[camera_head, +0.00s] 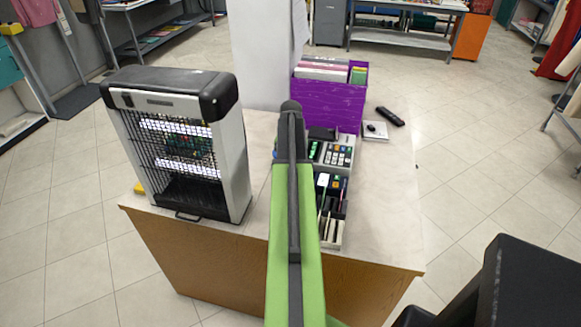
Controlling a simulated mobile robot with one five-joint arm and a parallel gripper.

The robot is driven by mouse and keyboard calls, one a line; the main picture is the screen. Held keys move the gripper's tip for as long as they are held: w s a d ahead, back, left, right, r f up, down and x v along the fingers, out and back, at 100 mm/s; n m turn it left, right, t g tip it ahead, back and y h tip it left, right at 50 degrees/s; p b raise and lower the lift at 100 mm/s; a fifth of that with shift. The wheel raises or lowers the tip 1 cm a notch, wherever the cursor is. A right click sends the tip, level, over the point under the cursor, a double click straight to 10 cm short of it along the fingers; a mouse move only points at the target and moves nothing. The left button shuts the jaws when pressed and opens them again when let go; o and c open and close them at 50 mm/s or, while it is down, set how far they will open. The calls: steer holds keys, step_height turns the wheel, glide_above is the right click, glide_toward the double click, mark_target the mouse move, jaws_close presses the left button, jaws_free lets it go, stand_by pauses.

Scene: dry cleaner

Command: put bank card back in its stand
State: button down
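I cannot clearly pick out the bank card. A narrow tray (341,238) with slots and compartments stands on the counter just right of my arm; it holds pens and several thin flat items, and I cannot tell whether one is the card or whether this is its stand. A light keypad device (341,155) with dark and green keys sits behind it. My green arm reaches forward over the counter and hides part of the tray's left side. My gripper's fingers do not show, so what they hold is not visible.
The counter (395,215) is clear along its right side. A large insect-killer lamp (238,150) stands on its left. A purple file box (328,103), a black handset (390,116) and a small white pad (375,131) are at the back.

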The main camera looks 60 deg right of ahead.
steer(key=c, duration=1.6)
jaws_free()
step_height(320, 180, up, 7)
steer(key=p, duration=0.7)
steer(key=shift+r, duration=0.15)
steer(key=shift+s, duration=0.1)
